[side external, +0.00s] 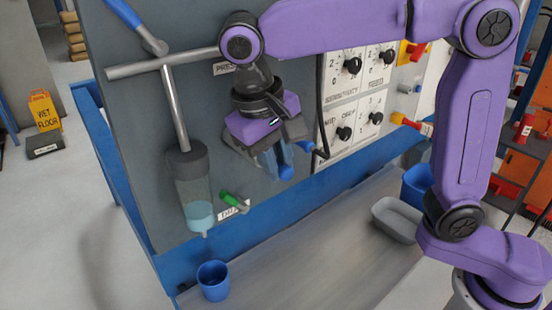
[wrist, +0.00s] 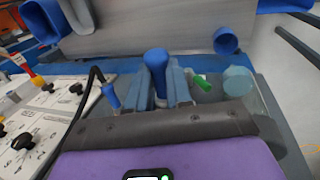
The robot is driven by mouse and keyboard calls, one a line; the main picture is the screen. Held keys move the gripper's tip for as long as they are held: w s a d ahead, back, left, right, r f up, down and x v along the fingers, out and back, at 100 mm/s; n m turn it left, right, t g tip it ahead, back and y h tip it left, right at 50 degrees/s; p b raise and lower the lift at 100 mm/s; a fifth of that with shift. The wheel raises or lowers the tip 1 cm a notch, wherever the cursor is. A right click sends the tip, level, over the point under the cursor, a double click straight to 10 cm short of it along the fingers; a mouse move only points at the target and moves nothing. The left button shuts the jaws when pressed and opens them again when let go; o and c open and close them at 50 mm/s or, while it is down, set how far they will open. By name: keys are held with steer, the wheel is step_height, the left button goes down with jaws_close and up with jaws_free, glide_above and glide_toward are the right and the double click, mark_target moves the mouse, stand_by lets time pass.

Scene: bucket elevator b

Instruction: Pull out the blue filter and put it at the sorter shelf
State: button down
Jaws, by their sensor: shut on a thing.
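The blue filter (side external: 285,172) is a rounded blue piece below my gripper (side external: 276,160), in front of the grey panel. In the wrist view the filter (wrist: 157,62) stands between the two fingers of my gripper (wrist: 162,88), which are shut on it. Its far part is hidden by the fingers, and I cannot tell whether it still touches the panel. No part is clearly marked as the sorter shelf; a grey work surface (side external: 300,255) runs below the panel.
A clear cylinder (side external: 195,190) with pale blue liquid hangs left of my gripper, with a green valve handle (side external: 231,199) beside it. A dial panel (side external: 345,105) with a black cable is close on the right. A blue cup (side external: 213,280), grey bin (side external: 396,220) and blue bin (side external: 417,184) stand below.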

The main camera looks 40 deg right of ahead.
steer(key=shift+s, duration=0.65)
steer(key=s, duration=1.2)
stand_by(2.6)
stand_by(0.4)
steer(key=shift+s, duration=1.95)
